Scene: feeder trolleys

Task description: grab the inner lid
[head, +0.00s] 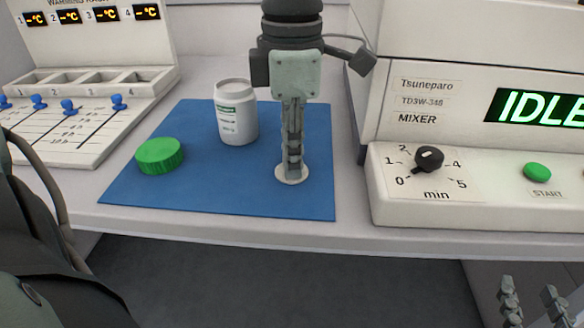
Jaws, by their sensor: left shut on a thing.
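The inner lid (283,179) is a small white disc at the front right of the blue mat. My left gripper (292,172) points straight down over it, with its fingers close together and shut on the middle of the lid. I cannot tell whether the lid still touches the mat. A white jar (237,115) with a label stands upright on the mat, left of this gripper. A green screw cap (160,156) lies at the mat's left side. My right gripper (530,298) is at the bottom right corner, its fingers apart and nothing seen between them.
The blue mat (225,187) lies on a pale bench with its front edge (300,238) just ahead. A mixer (470,190) with a dial and IDLE display stands at the right. A warming rack (90,85) with blue sliders stands at the left.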

